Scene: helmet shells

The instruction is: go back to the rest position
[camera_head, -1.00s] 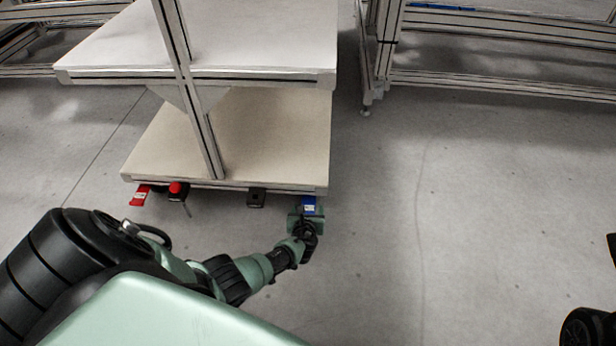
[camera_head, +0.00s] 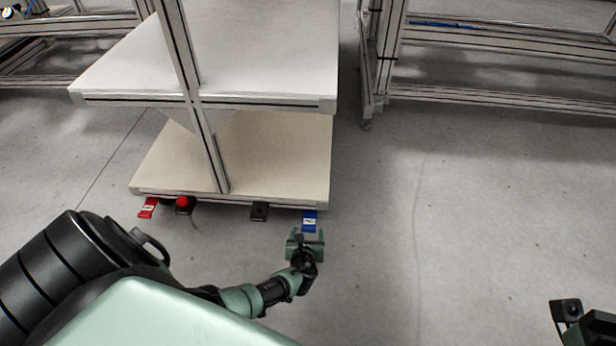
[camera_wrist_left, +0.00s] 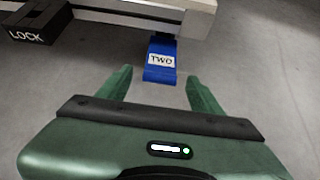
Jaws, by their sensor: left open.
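My left gripper (camera_head: 306,238) is open and empty, a little in front of a blue tab (camera_head: 309,221) at the lower right of the shelf cart. In the left wrist view the green fingers (camera_wrist_left: 157,84) stand apart, with the blue tab (camera_wrist_left: 161,60) beyond them. The tab carries a label reading "TWO" and is not touched by the fingers.
The cart's lower shelf (camera_head: 275,150) and upper shelf (camera_head: 255,60) stand ahead. Along its front edge are a red tab (camera_head: 148,208), a red button (camera_head: 183,202) and a black block (camera_head: 259,211), marked "LOCK" in the wrist view (camera_wrist_left: 30,36). Floor at right is clear.

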